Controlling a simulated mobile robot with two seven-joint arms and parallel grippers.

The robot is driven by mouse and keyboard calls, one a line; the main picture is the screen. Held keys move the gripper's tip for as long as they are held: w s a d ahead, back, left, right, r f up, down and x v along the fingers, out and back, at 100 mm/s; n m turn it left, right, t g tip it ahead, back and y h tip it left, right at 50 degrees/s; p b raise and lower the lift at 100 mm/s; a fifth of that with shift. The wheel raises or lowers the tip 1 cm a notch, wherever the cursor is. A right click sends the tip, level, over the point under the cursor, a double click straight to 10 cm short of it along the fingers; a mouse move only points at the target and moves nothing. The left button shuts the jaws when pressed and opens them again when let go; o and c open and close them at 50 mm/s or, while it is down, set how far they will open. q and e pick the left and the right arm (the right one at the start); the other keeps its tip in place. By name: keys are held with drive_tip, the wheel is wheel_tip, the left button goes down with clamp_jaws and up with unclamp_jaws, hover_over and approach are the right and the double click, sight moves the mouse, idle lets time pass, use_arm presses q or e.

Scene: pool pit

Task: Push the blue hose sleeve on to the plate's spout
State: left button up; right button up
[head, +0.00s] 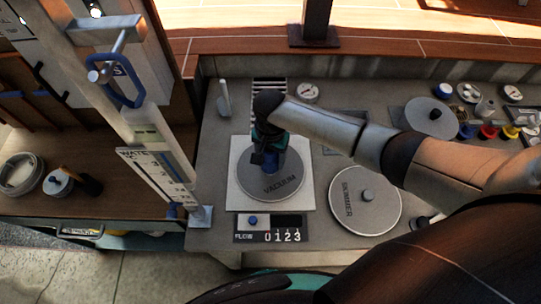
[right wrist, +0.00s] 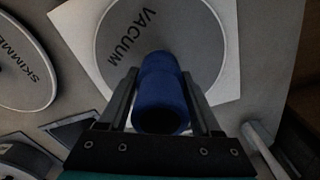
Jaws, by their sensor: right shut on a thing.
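The blue hose sleeve (right wrist: 160,92) is upright between the two fingers of my right gripper (right wrist: 163,98) in the right wrist view. In the head view my right gripper (head: 268,158) points down over the round grey plate marked VACUUM (head: 275,192), and only a bit of blue shows there. The plate also shows in the right wrist view (right wrist: 120,62). The sleeve's far end is over the plate's middle. The spout is hidden by the sleeve and gripper, so I cannot tell whether the sleeve is around it. My left gripper is not in view.
A round SKIMMER lid (head: 350,208) lies to the right of the plate. A FLOW panel (head: 270,229) is in front. A white post with a scale (head: 155,165) stands at left. Small coloured pots (head: 488,131) and a gauge (head: 308,92) are on the grey counter.

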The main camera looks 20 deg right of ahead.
drive_tip(key=o, duration=1.4)
drive_tip(key=shift+r+p, duration=2.5)
drive_tip(key=shift+p, duration=0.55)
drive_tip(key=shift+r, duration=1.95)
drive_tip(key=shift+s, duration=0.1)
